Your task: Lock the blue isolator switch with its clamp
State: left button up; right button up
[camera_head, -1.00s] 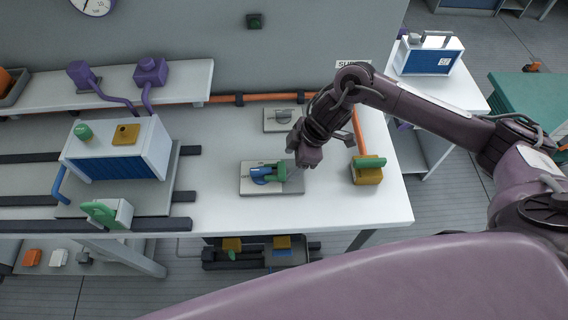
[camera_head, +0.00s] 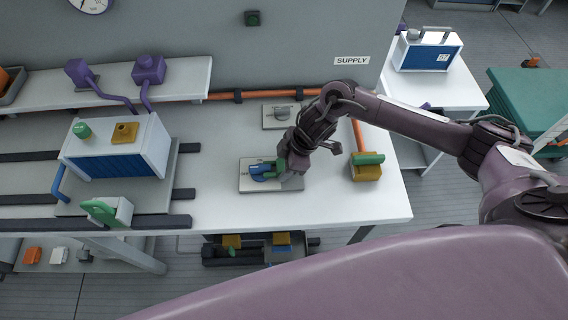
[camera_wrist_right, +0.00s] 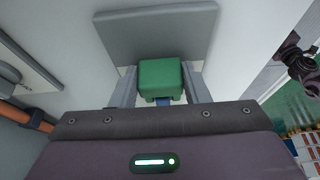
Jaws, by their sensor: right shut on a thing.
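The blue isolator switch (camera_head: 259,172) sits on a light plate (camera_head: 258,187) on the bench. The green clamp (camera_head: 279,164) is at the right side of the blue switch, largely covered by my right gripper (camera_head: 284,169). In the right wrist view the green clamp (camera_wrist_right: 160,78) fills the space between the two fingers of my right gripper (camera_wrist_right: 160,88), which is shut on it. A small bit of blue (camera_wrist_right: 163,101) shows below the green block. Whether the clamp is seated on the switch cannot be told. My left gripper is out of view.
A second plate with a grey switch (camera_head: 282,114) lies behind. A yellow block with a green top (camera_head: 367,166) stands to the right, by an orange pipe (camera_head: 360,136). A blue-and-white box (camera_head: 118,150) stands left. The bench front is clear.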

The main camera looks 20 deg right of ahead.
jog(key=c, duration=0.4)
jog(key=shift+s+d+r, duration=0.1)
jog(key=shift+s+d, duration=0.05)
jog(key=shift+d, duration=0.35)
jog(key=shift+s+d+p, duration=0.25)
jog(key=shift+d+p, duration=0.25)
jog(key=shift+d, duration=0.65)
jog(key=o, duration=1.1)
jog(key=shift+o, duration=1.4)
jog(key=shift+s, duration=0.1)
jog(key=v, duration=0.7)
jog(key=shift+d+r+b, duration=0.25)
jog(key=shift+r+b, duration=0.05)
jog(key=shift+b, duration=0.15)
